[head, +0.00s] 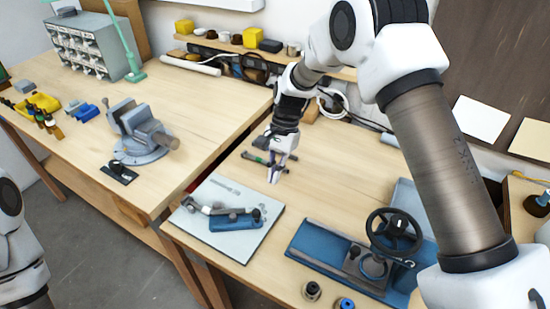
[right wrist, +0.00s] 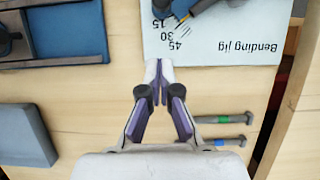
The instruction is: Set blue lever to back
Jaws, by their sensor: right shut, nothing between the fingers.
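A bending jig with a blue body (head: 236,220) and a grey metal arm (head: 203,206) sits on a white printed board (head: 254,243). I cannot tell for certain which part is the blue lever. The board, marked "Bending jig" with angle numbers, shows in the right wrist view (right wrist: 215,50); only part of the jig (right wrist: 185,8) shows at its top edge. My right gripper (head: 273,178) is shut and empty, just beyond the board's back edge. Its fingertips (right wrist: 158,68) appear beside that edge in the right wrist view. My left gripper is out of view.
Two slim tools (head: 265,160) lie behind the board. A blue tray with a black handwheel (head: 395,230) stands to the right. A vise (head: 140,135) stands on the left bench. A gap separates the benches. Bare wood lies right of my right gripper.

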